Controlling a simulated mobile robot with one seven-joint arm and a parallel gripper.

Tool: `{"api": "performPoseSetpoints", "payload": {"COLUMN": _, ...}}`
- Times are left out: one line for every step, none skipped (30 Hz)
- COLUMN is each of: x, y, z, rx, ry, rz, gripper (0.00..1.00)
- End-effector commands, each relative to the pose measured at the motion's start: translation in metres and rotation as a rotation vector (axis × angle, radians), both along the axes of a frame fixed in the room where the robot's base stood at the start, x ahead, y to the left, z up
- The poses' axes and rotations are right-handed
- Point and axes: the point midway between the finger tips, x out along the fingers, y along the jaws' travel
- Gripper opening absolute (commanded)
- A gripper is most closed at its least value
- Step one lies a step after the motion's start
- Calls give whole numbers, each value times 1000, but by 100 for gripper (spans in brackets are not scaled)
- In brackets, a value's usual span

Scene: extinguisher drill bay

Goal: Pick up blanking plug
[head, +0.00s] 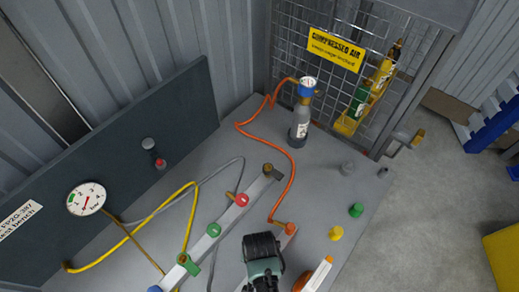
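Several short plug-like caps show on the grey bench top in the head view. A green one (355,210), a yellow one (336,233) and a grey one (347,168) stand apart along its right side. I cannot tell by name which is the blanking plug. A dark ribbed and green body (262,256) at the bottom middle, cut by the frame edge, may be the end of my arm. It is left of the yellow cap. I cannot make out fingertips, and nothing is seen held.
A grey cylinder with a blue collar and gauge (301,118) stands near the wire cage. An orange hose (292,172) curves from it across the bench. A pale manifold bar (228,218) carries red and green knobs. A dark panel with a gauge (86,199) rises at left.

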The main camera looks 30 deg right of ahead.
Motion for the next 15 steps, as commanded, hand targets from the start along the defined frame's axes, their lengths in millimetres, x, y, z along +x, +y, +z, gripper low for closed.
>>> {"api": "performPoseSetpoints", "payload": {"x": 0, "y": 0, "z": 0, "rx": 0, "ry": 0, "rz": 0, "gripper": 69}}
{"api": "performPoseSetpoints", "payload": {"x": 0, "y": 0, "z": 0, "rx": 0, "ry": 0, "rz": 0, "gripper": 69}}
{"api": "performPoseSetpoints", "payload": {"x": 0, "y": 0, "z": 0, "rx": 0, "ry": 0, "rz": 0, "gripper": 69}}
{"api": "performPoseSetpoints", "payload": {"x": 0, "y": 0, "z": 0, "rx": 0, "ry": 0, "rz": 0, "gripper": 69}}
{"api": "performPoseSetpoints", "payload": {"x": 0, "y": 0, "z": 0, "rx": 0, "ry": 0, "rz": 0, "gripper": 63}}
{"api": "performPoseSetpoints", "payload": {"x": 0, "y": 0, "z": 0, "rx": 0, "ry": 0, "rz": 0, "gripper": 56}}
{"api": "performPoseSetpoints", "payload": {"x": 0, "y": 0, "z": 0, "rx": 0, "ry": 0, "rz": 0, "gripper": 51}}
{"api": "performPoseSetpoints", "payload": {"x": 0, "y": 0, "z": 0, "rx": 0, "ry": 0, "rz": 0, "gripper": 45}}
{"api": "performPoseSetpoints", "payload": {"x": 0, "y": 0, "z": 0, "rx": 0, "ry": 0, "rz": 0, "gripper": 38}}
{"api": "performPoseSetpoints", "payload": {"x": 0, "y": 0, "z": 0, "rx": 0, "ry": 0, "rz": 0, "gripper": 33}}
{"api": "performPoseSetpoints", "payload": {"x": 0, "y": 0, "z": 0, "rx": 0, "ry": 0, "rz": 0, "gripper": 27}}
{"api": "performPoseSetpoints", "payload": {"x": 0, "y": 0, "z": 0, "rx": 0, "ry": 0, "rz": 0, "gripper": 20}}
{"api": "performPoseSetpoints", "payload": {"x": 0, "y": 0, "z": 0, "rx": 0, "ry": 0, "rz": 0, "gripper": 15}}
{"api": "performPoseSetpoints", "payload": {"x": 0, "y": 0, "z": 0, "rx": 0, "ry": 0, "rz": 0, "gripper": 9}}
{"api": "performPoseSetpoints", "payload": {"x": 0, "y": 0, "z": 0, "rx": 0, "ry": 0, "rz": 0, "gripper": 2}}
